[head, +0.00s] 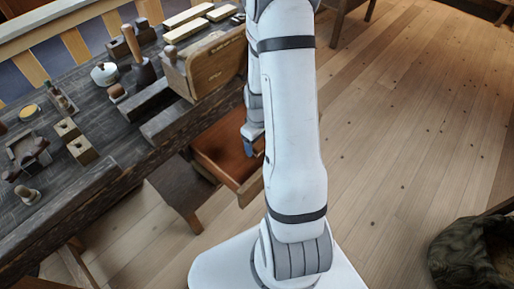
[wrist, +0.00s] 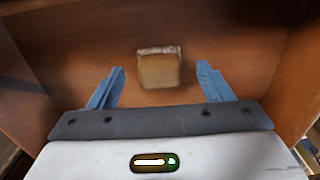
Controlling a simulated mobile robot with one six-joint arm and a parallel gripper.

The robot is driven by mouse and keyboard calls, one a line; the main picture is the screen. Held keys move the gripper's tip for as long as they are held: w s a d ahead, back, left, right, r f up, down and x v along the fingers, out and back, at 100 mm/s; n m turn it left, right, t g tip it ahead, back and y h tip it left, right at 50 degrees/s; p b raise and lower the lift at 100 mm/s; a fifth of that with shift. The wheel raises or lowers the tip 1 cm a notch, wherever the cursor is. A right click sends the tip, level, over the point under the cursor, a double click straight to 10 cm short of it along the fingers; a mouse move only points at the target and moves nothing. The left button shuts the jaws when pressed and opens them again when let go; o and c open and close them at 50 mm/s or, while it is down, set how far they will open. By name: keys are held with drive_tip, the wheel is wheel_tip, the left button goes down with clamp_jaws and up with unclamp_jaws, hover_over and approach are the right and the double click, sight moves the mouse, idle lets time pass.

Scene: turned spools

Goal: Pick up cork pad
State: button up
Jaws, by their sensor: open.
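In the wrist view a small tan block-like thing with a pale, speckled far edge (wrist: 160,70) lies on the brown wooden floor of an open drawer; it looks like the cork pad. My gripper (wrist: 160,78) is open, with one blue finger to the left of the pad and one to the right, both apart from it. How high the fingers are above the drawer floor I cannot tell. In the head view my gripper (head: 249,146) is at the open drawer (head: 225,150), and the pad is not visible there.
The drawer's walls surround my gripper. A dark workbench (head: 100,150) at the left carries several wooden blocks and tools, a white lidded pot (head: 104,74) and a wooden case (head: 215,66). A dark green bag (head: 465,255) lies at lower right.

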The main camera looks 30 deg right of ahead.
sight(258, 144)
drive_tip(key=shift+f, duration=0.7)
drive_tip(key=shift+c, duration=0.4)
drive_tip(key=c, duration=1)
wheel_tip(258, 144, up, 10)
drive_tip(key=shift+r+p, duration=0.1)
drive_tip(key=shift+p, duration=0.35)
